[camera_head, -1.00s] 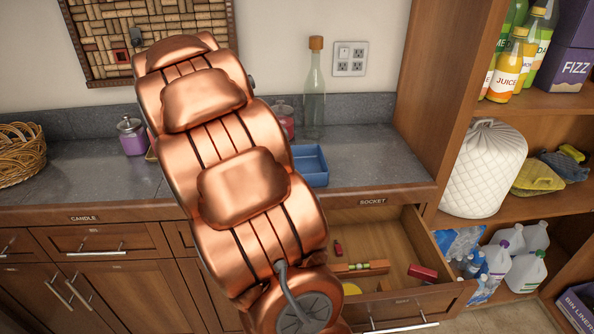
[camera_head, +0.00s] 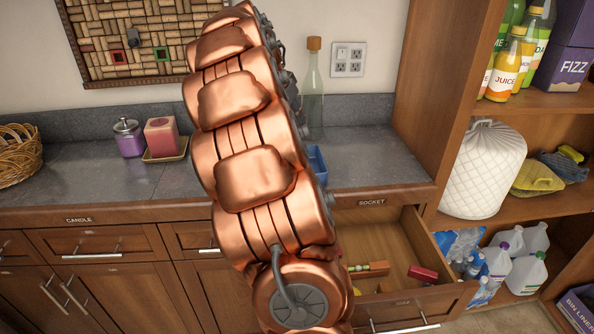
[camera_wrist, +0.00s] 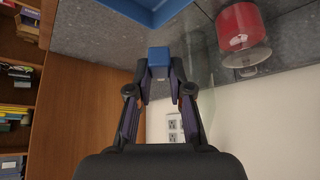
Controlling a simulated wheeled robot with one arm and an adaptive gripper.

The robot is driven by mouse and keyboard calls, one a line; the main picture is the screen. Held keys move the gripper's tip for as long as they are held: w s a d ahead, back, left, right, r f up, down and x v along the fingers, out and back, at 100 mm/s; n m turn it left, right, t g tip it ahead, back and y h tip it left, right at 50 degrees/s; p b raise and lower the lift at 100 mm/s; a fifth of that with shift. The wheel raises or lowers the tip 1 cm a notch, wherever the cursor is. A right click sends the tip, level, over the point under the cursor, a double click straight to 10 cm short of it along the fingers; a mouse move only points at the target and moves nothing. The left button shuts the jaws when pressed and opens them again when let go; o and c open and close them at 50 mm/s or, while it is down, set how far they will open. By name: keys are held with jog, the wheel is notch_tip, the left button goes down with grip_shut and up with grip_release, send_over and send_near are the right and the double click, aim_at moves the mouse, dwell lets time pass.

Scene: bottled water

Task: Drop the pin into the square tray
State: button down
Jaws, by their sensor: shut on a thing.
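My gripper (camera_wrist: 159,77) is shut on a small blue pin (camera_wrist: 158,57), seen as a blue block between the fingertips in the wrist view. The blue square tray (camera_wrist: 137,14) is at the top of the wrist view, beyond the fingertips. The pin appears apart from it, though its height over the tray is hard to tell. In the head view only a right part of the tray (camera_head: 317,163) shows on the grey counter. My arm hides the rest of it, and also hides my gripper.
A red jar (camera_wrist: 240,27) stands near the tray. A clear bottle (camera_head: 313,95) with a cork stands by the wall. A pink candle (camera_head: 162,138) on a yellowish dish and a purple jar (camera_head: 129,139) are at left. An open drawer (camera_head: 400,240) is below.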

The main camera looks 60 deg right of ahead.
jog(key=shift+f+b, duration=0.7)
jog(key=shift+f, duration=2.05)
jog(key=c, duration=1)
grip_release()
jog(key=shift+r, duration=0.1)
jog(key=v, duration=1.2)
